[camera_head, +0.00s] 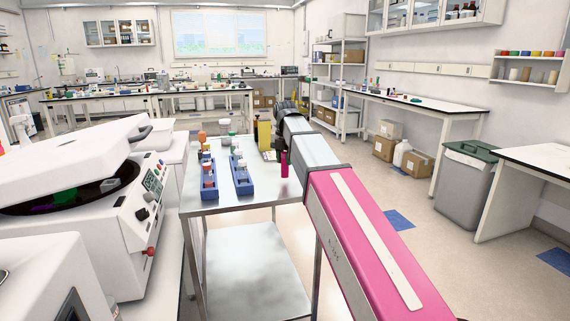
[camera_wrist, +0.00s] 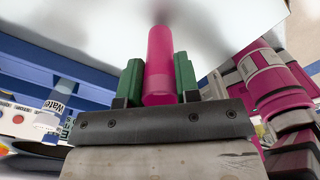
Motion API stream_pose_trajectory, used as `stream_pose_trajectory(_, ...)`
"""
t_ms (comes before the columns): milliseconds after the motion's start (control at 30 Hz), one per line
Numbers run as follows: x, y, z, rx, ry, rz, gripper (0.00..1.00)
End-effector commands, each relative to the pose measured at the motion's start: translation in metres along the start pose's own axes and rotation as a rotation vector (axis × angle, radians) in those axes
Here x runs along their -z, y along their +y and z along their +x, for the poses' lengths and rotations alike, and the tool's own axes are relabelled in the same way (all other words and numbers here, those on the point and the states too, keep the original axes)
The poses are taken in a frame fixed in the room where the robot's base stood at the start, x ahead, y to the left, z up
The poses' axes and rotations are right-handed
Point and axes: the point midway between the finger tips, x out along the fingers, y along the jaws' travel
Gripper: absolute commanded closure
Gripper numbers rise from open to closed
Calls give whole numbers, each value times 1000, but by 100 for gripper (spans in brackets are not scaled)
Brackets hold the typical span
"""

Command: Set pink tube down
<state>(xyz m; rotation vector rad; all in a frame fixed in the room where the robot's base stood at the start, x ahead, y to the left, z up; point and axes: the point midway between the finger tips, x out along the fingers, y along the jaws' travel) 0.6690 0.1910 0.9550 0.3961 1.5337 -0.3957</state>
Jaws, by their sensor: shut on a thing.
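The pink tube (camera_head: 284,165) is upright at the right side of the metal cart's top (camera_head: 222,202). In the wrist view the pink tube (camera_wrist: 160,62) stands between the two green fingers of my gripper (camera_wrist: 158,80), which is shut on it. The fingers hold its near end, and its far end points toward a pale surface. I cannot tell whether the tube touches the cart top.
Two blue racks (camera_head: 240,184) with capped tubes or bottles stand left of the pink tube. A yellow container (camera_head: 264,136) and several bottles stand behind. An open-lidded white centrifuge (camera_head: 130,225) is at the left. The cart top's front part is clear.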

Motion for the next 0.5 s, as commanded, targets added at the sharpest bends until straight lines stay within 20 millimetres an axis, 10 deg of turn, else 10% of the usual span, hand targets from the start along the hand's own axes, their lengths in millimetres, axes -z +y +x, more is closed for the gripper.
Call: stream_pose_trajectory(500, 0, 0, 20, 0, 0, 0, 92)
